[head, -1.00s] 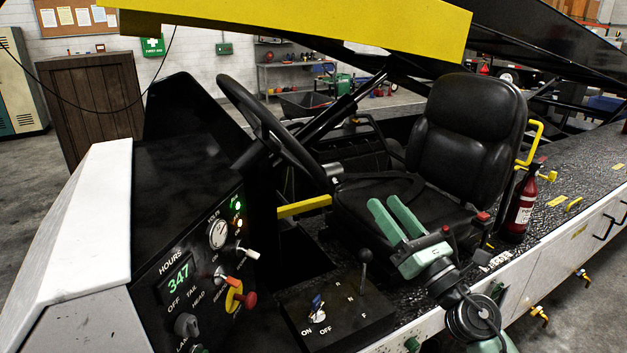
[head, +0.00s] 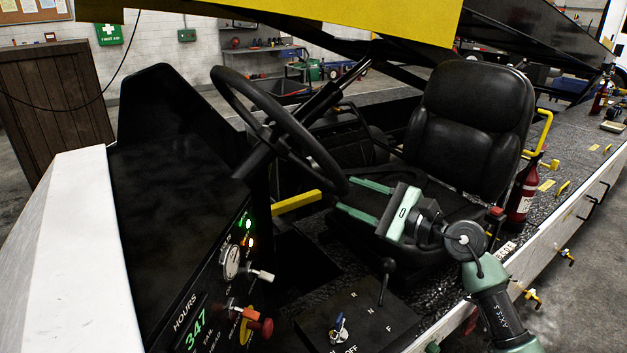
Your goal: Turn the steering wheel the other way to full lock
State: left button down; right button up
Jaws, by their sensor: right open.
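The black steering wheel (head: 287,143) stands tilted on its column in front of the seat, left of centre in the head view. Its lower right rim comes down close to my right gripper (head: 347,196). My right gripper is open, its two green fingers spread and pointing left toward that rim. The fingertips are at or just beside the rim; I cannot tell whether they touch it. Nothing is seen held between the fingers. My left gripper is not in view.
The black seat (head: 470,130) is behind my right gripper. A gear lever (head: 386,280) rises from the console below it. A yellow bar (head: 297,202) lies under the wheel. The dashboard (head: 170,200) is at left, and a fire extinguisher (head: 522,193) stands at right.

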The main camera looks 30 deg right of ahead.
aim_at(328, 186)
jog(key=p+x, duration=0.3)
jog(key=x, duration=0.4)
jog(key=shift+r, duration=0.1)
jog(key=shift+s, duration=0.1)
grip_shut()
jog(key=shift+a, duration=0.1)
dwell(1.1)
